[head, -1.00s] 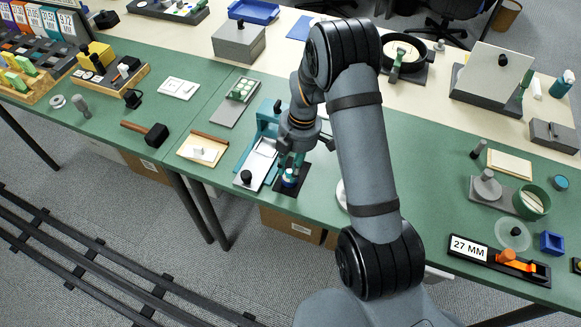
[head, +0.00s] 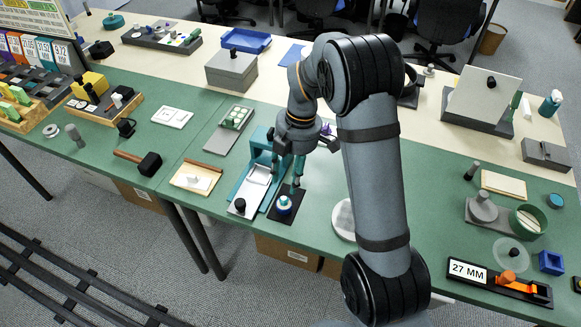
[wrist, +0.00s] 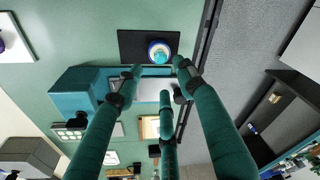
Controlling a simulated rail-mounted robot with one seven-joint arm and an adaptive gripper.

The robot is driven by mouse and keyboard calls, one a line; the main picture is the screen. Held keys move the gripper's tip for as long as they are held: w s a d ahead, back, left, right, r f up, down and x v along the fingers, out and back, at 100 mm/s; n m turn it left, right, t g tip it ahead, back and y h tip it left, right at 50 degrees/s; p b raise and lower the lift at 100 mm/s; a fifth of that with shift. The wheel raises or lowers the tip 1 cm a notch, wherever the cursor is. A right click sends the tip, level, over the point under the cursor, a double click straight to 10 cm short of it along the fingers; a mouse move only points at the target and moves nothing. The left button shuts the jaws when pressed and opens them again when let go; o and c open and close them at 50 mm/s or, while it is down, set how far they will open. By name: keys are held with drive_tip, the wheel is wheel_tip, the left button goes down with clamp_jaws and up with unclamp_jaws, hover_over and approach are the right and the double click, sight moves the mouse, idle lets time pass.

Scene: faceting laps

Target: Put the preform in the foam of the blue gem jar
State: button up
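The blue gem jar (head: 284,206) is a small round white-and-blue pot standing upright on a black mat (head: 297,206). It also shows in the wrist view (wrist: 153,48), where a bright cyan piece (wrist: 160,58) lies inside its rim. The cyan piece looks like the preform, but it is too small to tell whether it is seated in foam. My gripper (head: 287,180) is above and just behind the jar, fingers pointing down. In the wrist view its teal fingers (wrist: 158,72) are spread apart, with nothing seen between them, and are clear of the jar.
A teal stand with a white tray (head: 257,176) is immediately left of the mat. A wooden-edged tray (head: 181,180) and a mallet (head: 150,164) lie farther left. A white disc (head: 342,222) is right of the jar, partly behind my arm. The table's front edge is close to the mat.

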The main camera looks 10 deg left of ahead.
sight(285, 198)
drive_tip(key=r, duration=0.4)
drive_tip(key=shift+w+d, duration=0.15)
drive_tip(key=shift+d, duration=0.1)
drive_tip(key=f, duration=0.4)
drive_tip(key=a+f, duration=0.1)
drive_tip(key=f, duration=0.3)
drive_tip(key=s+f+p, duration=0.1)
drive_tip(key=f, duration=0.3)
drive_tip(key=shift+s+a+f, duration=0.1)
drive_tip(key=shift+a+f, duration=0.1)
drive_tip(key=shift+f, duration=0.05)
drive_tip(key=shift+r+b, duration=0.35)
drive_tip(key=shift+r, duration=1.9)
drive_tip(key=shift+f, duration=0.1)
